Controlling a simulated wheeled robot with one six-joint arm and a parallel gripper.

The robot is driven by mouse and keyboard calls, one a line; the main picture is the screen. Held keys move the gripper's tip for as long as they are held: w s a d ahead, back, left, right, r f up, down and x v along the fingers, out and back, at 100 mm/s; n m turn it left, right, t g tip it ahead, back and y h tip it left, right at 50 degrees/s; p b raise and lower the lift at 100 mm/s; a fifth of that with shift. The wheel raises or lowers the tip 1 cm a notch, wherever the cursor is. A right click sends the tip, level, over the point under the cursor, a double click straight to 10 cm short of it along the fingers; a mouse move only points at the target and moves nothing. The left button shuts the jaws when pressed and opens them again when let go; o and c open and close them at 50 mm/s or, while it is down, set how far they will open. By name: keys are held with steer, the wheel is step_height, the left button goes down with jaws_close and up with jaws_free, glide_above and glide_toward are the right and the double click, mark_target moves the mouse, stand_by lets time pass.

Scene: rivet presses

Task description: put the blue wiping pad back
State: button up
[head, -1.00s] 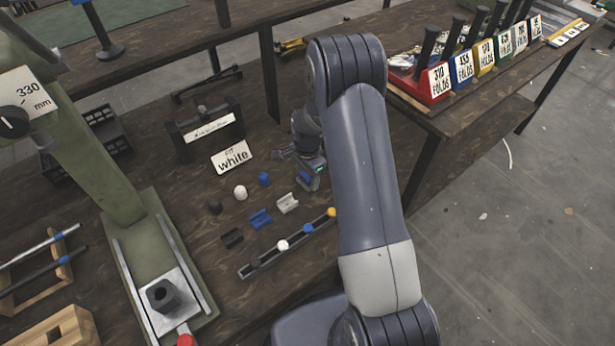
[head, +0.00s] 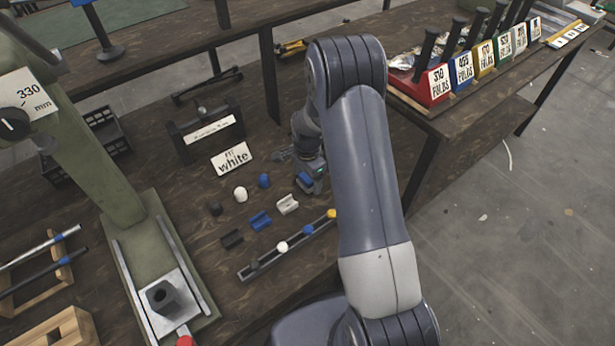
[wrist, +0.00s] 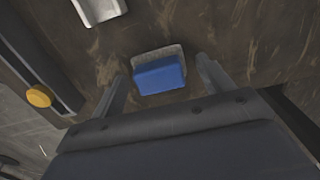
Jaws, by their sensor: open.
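The blue wiping pad (wrist: 160,75) shows in the wrist view as a blue block with a pale grey part behind it, at the brown bench top. My gripper (wrist: 163,84) is open, with one finger on each side of the pad and visible gaps between. In the head view my gripper (head: 307,178) is low over the bench, beside the white clip-shaped piece, partly hidden by my arm. A blue patch shows there, probably the pad (head: 303,184). I cannot tell whether the pad touches the bench or what its pale part is.
A rail (head: 270,258) with coloured knobs, clip-shaped pieces (head: 260,221) and small caps (head: 240,194) lie left of my gripper. Behind them stand a "white" sign (head: 232,158) and a black frame (head: 206,133). A green press (head: 150,240) stands left. Labelled coloured blocks (head: 437,84) line the right bench.

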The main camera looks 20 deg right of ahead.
step_height(320, 180, up, 12)
steer(key=p, duration=0.2)
